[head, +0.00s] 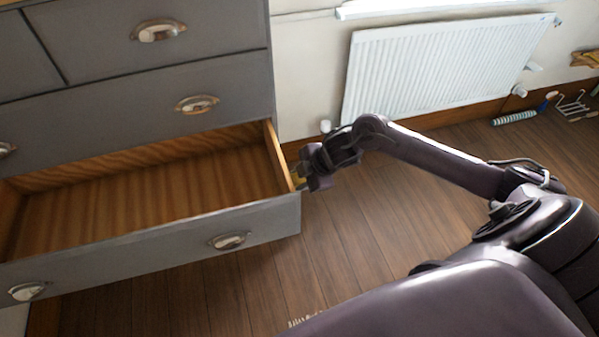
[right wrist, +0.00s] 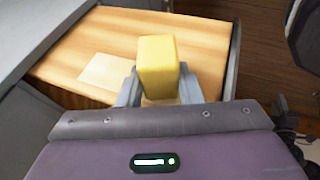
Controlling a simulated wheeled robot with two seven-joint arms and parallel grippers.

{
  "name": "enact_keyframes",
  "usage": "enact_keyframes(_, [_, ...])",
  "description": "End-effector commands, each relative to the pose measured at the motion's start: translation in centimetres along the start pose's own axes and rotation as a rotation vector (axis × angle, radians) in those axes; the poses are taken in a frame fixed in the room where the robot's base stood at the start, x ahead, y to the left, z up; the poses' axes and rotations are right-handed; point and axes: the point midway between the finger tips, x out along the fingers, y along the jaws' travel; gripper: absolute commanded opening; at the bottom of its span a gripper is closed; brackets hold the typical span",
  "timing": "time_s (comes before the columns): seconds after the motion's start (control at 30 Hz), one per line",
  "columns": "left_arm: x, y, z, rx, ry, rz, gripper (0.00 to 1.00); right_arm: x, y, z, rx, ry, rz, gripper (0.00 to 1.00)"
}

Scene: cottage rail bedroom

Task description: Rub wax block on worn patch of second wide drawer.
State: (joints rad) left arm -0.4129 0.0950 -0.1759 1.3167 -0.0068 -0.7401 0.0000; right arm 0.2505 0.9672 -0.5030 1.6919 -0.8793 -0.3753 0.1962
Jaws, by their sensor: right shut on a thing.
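The open wide drawer (head: 150,245) is pulled out low on the grey chest, with an empty wooden inside. My right gripper (head: 306,175) is outside its right side wall (head: 277,158). It is shut on the yellow wax block (right wrist: 158,66), of which only a little yellow shows in the head view (head: 297,181). In the right wrist view the block stands up between the two fingers, in front of the light wood of the drawer side. A pale worn patch (right wrist: 107,72) lies on that wood, left of the block. Whether the block touches the wood cannot be told. My left gripper is not in view.
Another wide drawer (head: 120,112) above is shut, as are the drawers over it. A white radiator (head: 440,75) hangs on the back wall. A brush (head: 514,118) and a wire rack (head: 572,103) lie at the far right. Wooden floor (head: 370,230) right of the chest is clear.

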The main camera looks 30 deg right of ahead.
Motion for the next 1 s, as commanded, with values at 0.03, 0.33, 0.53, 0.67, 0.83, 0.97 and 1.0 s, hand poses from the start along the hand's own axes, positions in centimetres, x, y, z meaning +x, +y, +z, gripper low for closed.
enact_keyframes(0.03, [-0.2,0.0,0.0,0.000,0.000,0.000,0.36,-0.1,-0.2,-0.2,-0.001,0.003,-0.002,0.14])
enact_keyframes(0.33, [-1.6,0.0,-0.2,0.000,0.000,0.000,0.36,-1.0,-2.2,-0.4,-0.001,0.003,-0.004,0.14])
enact_keyframes(0.53, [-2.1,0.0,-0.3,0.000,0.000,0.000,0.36,-1.3,-3.1,-0.5,-0.001,0.002,-0.001,0.14])
enact_keyframes(0.67, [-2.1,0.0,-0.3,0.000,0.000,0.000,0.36,-1.3,-3.3,-0.5,-0.001,0.002,-0.001,0.14])
enact_keyframes(0.83, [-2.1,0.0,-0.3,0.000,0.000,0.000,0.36,-1.3,-3.3,-0.5,-0.001,0.002,-0.001,0.14])
enact_keyframes(0.97, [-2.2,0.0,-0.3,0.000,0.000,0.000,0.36,-1.4,-3.3,-0.1,0.000,0.001,-0.001,0.14])
enact_keyframes(1.0, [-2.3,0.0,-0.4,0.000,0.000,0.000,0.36,-1.6,-3.3,0.2,0.000,0.000,-0.002,0.14])
